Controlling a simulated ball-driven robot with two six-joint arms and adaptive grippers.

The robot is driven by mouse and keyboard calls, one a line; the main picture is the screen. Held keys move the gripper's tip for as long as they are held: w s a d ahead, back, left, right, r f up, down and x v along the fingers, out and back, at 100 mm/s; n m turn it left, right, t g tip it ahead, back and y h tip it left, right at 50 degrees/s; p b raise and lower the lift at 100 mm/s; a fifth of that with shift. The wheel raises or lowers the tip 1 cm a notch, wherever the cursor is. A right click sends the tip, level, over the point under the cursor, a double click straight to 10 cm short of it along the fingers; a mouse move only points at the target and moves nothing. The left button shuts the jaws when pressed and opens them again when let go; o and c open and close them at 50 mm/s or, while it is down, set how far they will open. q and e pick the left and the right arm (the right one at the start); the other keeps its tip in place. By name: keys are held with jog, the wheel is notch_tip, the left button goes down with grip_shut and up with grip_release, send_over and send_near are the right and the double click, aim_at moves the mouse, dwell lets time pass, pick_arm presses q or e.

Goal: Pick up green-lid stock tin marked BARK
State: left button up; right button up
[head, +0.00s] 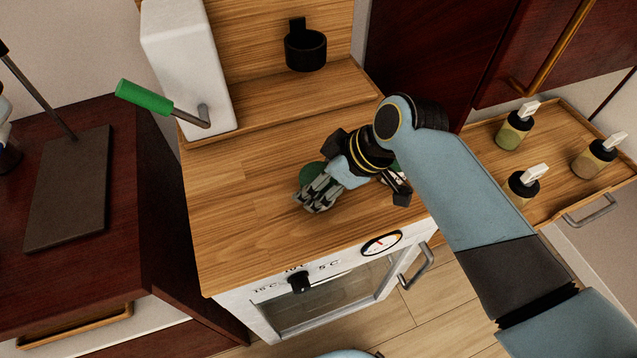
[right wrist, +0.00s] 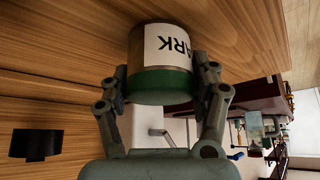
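The stock tin with a green lid (right wrist: 160,84) sits between the fingers of my right gripper (right wrist: 160,65) in the right wrist view. Its white label (right wrist: 168,46) shows the letters "ARK"; the rest is out of sight. The fingers lie close along both sides of the tin, and I cannot tell whether they press on it. In the head view my right gripper (head: 316,192) is low over the wooden counter, with a bit of green lid (head: 310,173) showing behind the fingers. I cannot tell whether the tin touches the counter. My left gripper is not in view.
A white dispenser with a green-handled lever (head: 145,97) and a black cup holder (head: 305,50) stand at the back. Pump bottles (head: 515,128) stand on a tray at right. The counter's left part is clear.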

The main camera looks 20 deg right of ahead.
jog(key=c, duration=0.4)
jog(key=shift+o, duration=0.2)
jog(key=shift+r, duration=0.15)
